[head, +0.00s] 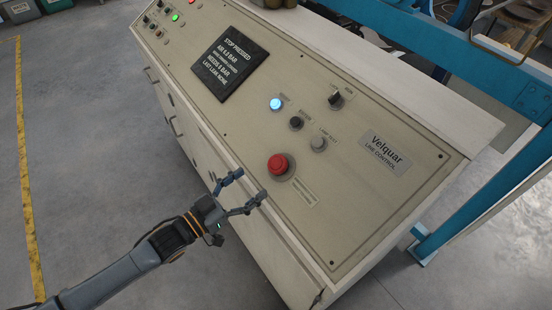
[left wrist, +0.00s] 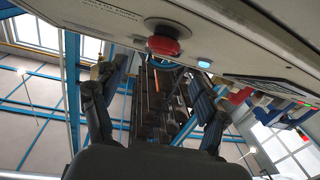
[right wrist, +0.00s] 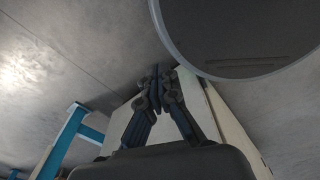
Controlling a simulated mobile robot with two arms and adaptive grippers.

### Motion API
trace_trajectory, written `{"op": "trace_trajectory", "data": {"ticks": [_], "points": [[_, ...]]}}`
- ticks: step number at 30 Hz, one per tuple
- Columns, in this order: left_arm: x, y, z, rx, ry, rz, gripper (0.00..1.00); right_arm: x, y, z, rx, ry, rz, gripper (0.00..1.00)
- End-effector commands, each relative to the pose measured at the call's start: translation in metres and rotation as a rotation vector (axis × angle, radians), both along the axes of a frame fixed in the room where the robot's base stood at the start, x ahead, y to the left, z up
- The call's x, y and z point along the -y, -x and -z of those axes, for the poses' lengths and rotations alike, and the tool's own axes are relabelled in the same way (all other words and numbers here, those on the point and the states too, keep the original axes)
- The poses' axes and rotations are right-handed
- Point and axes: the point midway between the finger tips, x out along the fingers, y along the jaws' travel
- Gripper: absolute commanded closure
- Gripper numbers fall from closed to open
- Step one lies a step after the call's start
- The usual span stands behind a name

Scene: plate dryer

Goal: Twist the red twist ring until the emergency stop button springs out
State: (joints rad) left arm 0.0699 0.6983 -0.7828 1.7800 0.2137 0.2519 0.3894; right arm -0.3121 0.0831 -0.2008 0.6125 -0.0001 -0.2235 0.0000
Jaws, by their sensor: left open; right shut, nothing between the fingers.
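The red emergency stop button with its twist ring (head: 278,164) sits on the lower part of the sloped cream control panel. In the head view I cannot tell ring and button apart. It also shows in the left wrist view (left wrist: 163,44), at the top and ahead of the fingers. My left gripper (head: 246,190) is open and empty, just left of and below the button, apart from it, with its fingers pointing toward the panel. My right gripper (right wrist: 157,72) is shut and empty; it shows only in the right wrist view, away from the button.
Near the button are a lit blue lamp (head: 275,104), a black knob (head: 296,123), a grey button (head: 319,144) and a selector switch (head: 336,99). A dark display (head: 230,64) reads "STOP PRESSED". A blue frame (head: 480,195) stands at the right. The floor at left is clear.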

Motion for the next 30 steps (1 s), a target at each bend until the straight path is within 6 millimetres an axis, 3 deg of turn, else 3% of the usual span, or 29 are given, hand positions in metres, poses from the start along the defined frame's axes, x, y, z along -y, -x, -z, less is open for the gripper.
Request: {"op": "trace_trajectory", "data": {"ticks": [5, 12, 26, 27, 30], "points": [[0.031, -0.028, -0.005, 0.003, 0.002, 0.001, 0.27, 0.001, -0.002, -0.012, 0.002, 0.001, 0.0, 1.0], [0.06, -0.055, -0.002, 0.001, -0.001, -0.001, 0.27, -0.001, -0.022, -0.021, 0.035, -0.003, 0.0, 1.0], [0.071, -0.065, 0.0, 0.001, -0.002, 0.0, 0.27, -0.007, -0.015, -0.022, 0.024, -0.01, 0.003, 1.0], [0.071, -0.065, 0.0, 0.001, -0.002, 0.0, 0.29, -0.007, -0.014, -0.022, 0.023, -0.009, 0.003, 1.0], [0.071, -0.065, 0.0, 0.001, -0.002, -0.001, 0.49, -0.007, -0.013, -0.022, 0.02, -0.01, 0.003, 1.0]]}}
